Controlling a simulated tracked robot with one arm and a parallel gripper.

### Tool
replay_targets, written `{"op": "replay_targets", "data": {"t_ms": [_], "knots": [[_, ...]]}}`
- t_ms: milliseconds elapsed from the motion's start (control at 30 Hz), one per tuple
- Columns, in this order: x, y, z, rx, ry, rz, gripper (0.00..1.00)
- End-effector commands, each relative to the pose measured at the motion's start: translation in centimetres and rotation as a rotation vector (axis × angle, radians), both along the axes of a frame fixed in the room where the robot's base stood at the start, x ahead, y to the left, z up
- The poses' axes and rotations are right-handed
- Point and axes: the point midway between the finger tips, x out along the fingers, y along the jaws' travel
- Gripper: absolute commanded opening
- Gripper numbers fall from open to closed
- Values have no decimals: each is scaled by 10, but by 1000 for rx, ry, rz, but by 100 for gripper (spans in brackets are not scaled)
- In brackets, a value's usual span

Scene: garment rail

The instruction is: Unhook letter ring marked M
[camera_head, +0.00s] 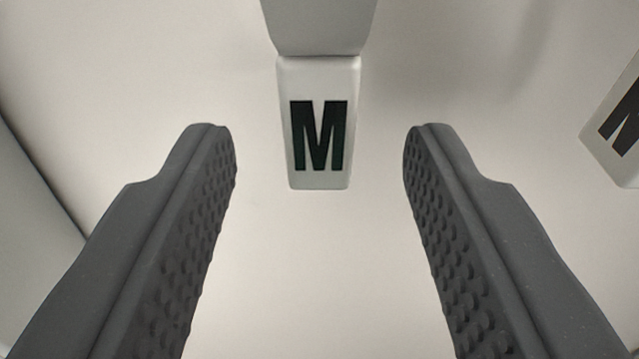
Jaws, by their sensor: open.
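A white tag marked with a black M (319,85) hangs at the upper middle of the head camera view. It tapers slightly toward its lower end. Its upper end meets a wider grey-white block, and how the two join is hidden. My gripper (320,140) is open, with one dark textured finger on each side of the tag. Clear gaps show between the tag and both fingers, and nothing is between the pads in contact.
A second white tag (618,165) with a partly visible black letter, perhaps also an M, is cut off at the right edge. A plain pale surface fills the background. A darker edge runs down the left side.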

Motion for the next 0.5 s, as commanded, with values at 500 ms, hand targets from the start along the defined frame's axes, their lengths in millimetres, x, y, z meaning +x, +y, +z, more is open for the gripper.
{"op": "replay_targets", "data": {"t_ms": [500], "knots": [[44,-1,-1,-2,-1,-1,44]]}}
